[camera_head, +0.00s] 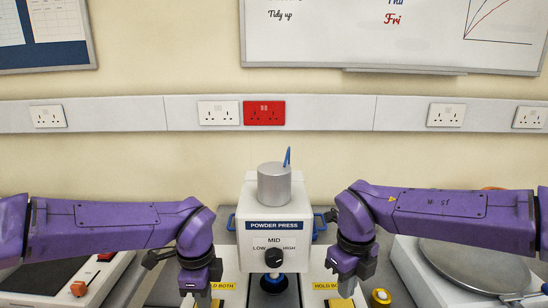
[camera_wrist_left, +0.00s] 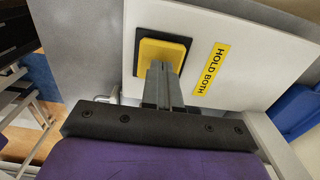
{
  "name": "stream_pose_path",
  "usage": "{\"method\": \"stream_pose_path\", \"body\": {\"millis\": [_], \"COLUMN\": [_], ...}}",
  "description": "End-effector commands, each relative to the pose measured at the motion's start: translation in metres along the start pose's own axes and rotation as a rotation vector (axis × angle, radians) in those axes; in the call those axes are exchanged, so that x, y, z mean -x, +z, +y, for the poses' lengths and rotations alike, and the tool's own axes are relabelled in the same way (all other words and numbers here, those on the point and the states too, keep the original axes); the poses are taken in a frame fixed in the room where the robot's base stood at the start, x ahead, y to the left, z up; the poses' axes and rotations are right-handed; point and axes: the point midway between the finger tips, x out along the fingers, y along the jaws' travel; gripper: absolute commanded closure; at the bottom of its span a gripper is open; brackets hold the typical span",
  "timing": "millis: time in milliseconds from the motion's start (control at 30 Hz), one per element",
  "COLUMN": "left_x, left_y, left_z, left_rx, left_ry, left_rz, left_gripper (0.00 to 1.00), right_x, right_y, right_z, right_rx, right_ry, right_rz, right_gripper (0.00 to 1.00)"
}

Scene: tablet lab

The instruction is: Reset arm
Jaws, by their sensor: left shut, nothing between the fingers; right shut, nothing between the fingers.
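My left arm (camera_head: 110,228) and right arm (camera_head: 450,213), both purple, reach in from the sides with their hands pointing down beside the powder press (camera_head: 275,222). My left gripper (camera_head: 203,300) is shut and empty. In the left wrist view its fingers (camera_wrist_left: 162,80) are together in front of a yellow pad (camera_wrist_left: 155,58) in a black frame, beside a "HOLD BOTH" label (camera_wrist_left: 208,75). I cannot tell whether they touch the pad. My right gripper (camera_head: 346,286) is shut and empty, low over the right yellow pad (camera_head: 341,303), which it partly hides.
The press has a dial (camera_head: 273,258) and a grey cylinder (camera_head: 274,184) on top. A device with a round grey plate (camera_head: 480,262) stands at the right, and a device with an orange knob (camera_head: 78,289) at the left. A yellow round button (camera_head: 380,297) is near my right gripper. Wall sockets (camera_head: 218,113) line the back.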

Motion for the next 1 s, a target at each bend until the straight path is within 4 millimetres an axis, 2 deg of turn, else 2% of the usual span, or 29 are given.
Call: {"method": "stream_pose_path", "body": {"millis": [100, 300, 1000], "left_x": [0.000, 0.000, 0.000], "left_y": [0.000, 0.000, 0.000], "left_z": [0.000, 0.000, 0.000], "left_rx": [0.000, 0.000, 0.000], "left_ry": [0.000, 0.000, 0.000], "left_rz": [0.000, 0.000, 0.000], "left_gripper": [1.00, 1.00, 1.00], "right_x": [-0.017, -0.033, -0.034], "right_y": [-0.001, -0.001, -0.001], "right_z": [0.000, 0.000, 0.000], "right_rx": [0.002, 0.002, 0.002], "right_ry": [0.000, -0.001, -0.002], "right_rz": [0.004, 0.005, 0.004], "right_gripper": [1.00, 1.00, 1.00]}}
